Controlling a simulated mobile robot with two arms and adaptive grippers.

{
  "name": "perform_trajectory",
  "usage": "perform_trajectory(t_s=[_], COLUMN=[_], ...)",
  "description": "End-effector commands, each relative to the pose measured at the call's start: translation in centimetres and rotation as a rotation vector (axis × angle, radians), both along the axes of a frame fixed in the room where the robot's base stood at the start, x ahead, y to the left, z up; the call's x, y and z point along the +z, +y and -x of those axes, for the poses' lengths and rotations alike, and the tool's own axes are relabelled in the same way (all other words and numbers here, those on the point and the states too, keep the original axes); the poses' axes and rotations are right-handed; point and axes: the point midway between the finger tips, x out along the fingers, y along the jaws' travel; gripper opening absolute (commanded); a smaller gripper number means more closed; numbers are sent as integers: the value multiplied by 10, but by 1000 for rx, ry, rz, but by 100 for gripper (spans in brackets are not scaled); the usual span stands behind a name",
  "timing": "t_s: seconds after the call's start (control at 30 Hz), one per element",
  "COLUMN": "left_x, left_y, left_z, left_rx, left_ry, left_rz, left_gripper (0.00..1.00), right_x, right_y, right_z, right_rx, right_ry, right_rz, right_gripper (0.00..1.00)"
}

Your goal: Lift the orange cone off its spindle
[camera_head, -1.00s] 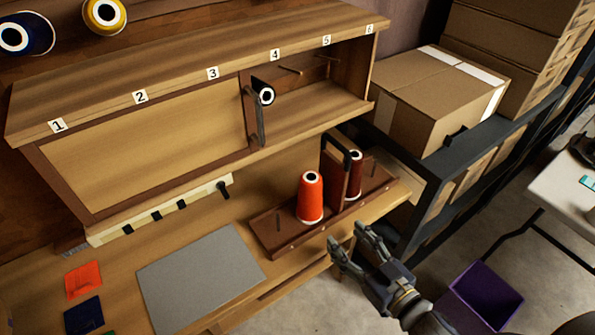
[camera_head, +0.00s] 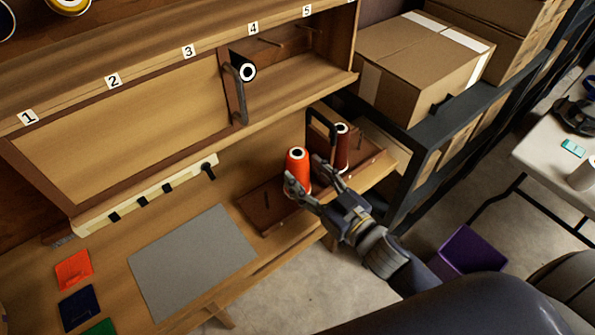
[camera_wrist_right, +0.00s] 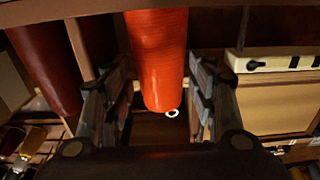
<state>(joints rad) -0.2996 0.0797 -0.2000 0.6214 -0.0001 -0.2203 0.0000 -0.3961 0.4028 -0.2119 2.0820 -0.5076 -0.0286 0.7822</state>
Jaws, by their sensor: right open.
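The orange cone (camera_head: 296,160) stands upright on a brown wooden tray (camera_head: 253,205) on the bench. Its spindle is hidden inside it. My right gripper (camera_head: 305,174) is open at the cone, coming in from the front right in the head view. In the right wrist view the orange cone (camera_wrist_right: 158,60) hangs into the space between the two spread fingers (camera_wrist_right: 160,98), with a gap on each side. I cannot tell whether a finger touches it. My left gripper is not in view.
A dark red cone (camera_head: 342,148) stands close to the right, beside the tray's carrying handle (camera_head: 318,125). A numbered shelf (camera_head: 130,140) with a sliding door is above. A grey mat (camera_head: 192,258) lies to the left. A purple bin (camera_head: 467,250) is on the floor.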

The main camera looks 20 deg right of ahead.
Motion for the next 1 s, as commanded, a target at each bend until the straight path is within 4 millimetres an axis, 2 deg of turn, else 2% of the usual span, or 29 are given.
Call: perform_trajectory(t_s=[0.2,0.53,0.57,0.7,1.0], left_x=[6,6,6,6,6], left_y=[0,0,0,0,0], left_z=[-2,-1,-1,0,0], left_rx=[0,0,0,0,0], left_ry=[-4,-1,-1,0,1], left_rz=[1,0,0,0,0], left_gripper=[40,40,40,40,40], right_x=[-2,-3,-3,-3,-2], right_y=[10,13,12,12,12], right_z=[-26,-31,-31,-31,-31], right_rx=[-1,0,0,0,0], right_ry=[-2,1,0,1,-2], right_rz=[-2,-2,-1,-2,-2], right_gripper=[53,53,48,17,14])
